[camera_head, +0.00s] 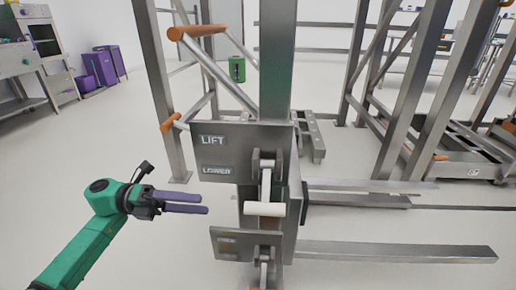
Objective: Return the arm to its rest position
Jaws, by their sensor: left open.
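My left arm, green, comes in from the lower left. My left gripper (184,203) has two purple fingers pointing right, with a gap between them, open and empty. It is apart from the lift column, to the left of the plate (242,150) marked "LIFT" and "LOWER". A lever with a white roller handle (265,209) hangs on the front of the column, to the right of the fingertips. My right gripper is not in view.
The metal lift has an orange-tipped bar (197,32) at the top and forks (400,252) reaching right. Steel frames (400,90) stand behind on the right. Purple bins (100,68) and a green can (237,69) stand at the back. The floor around my left arm is clear.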

